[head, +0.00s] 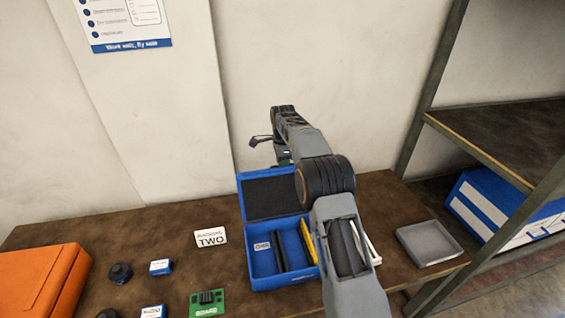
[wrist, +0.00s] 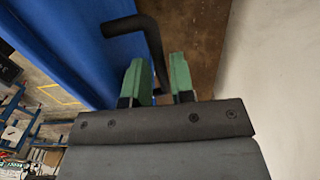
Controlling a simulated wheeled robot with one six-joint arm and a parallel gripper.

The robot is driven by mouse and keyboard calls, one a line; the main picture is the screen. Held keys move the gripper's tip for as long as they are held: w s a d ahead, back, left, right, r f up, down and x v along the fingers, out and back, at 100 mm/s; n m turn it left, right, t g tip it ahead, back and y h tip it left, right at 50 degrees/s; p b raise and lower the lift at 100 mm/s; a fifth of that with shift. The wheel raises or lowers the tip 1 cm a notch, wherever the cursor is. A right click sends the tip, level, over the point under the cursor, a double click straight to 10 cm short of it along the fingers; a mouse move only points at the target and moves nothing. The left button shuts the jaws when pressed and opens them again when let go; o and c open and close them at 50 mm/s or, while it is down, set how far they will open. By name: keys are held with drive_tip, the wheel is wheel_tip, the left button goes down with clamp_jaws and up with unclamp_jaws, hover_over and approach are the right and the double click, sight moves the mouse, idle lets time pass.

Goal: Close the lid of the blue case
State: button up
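The blue case (head: 283,283) stands open on the brown table, its lid (head: 270,172) raised at the back with a dark lining facing forward. Dark strips and a yellow strip stand inside. My arm reaches over the case's right side, hiding part of it. My gripper (head: 283,160) is behind and above the raised lid. In the wrist view, the green fingertips of my gripper (wrist: 164,78) are on either side of a black bent rod (wrist: 149,38), apparently shut on it. The rod also shows in the head view (head: 260,140). A blue surface, apparently the lid (wrist: 75,45), is left of the fingers.
An orange case (head: 40,280), black round parts (head: 120,272), small blue-and-white boxes (head: 160,267), a green board (head: 207,302) and a "TWO" card (head: 211,238) lie left of the case. A grey tray (head: 430,243) lies right. A wall is behind; a shelf (head: 510,140) stands right.

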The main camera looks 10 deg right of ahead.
clamp_jaws()
drive_tip(key=shift+s+f+b, duration=0.1)
drive_tip(key=shift+f+b, duration=0.05)
drive_tip(key=shift+b, duration=0.25)
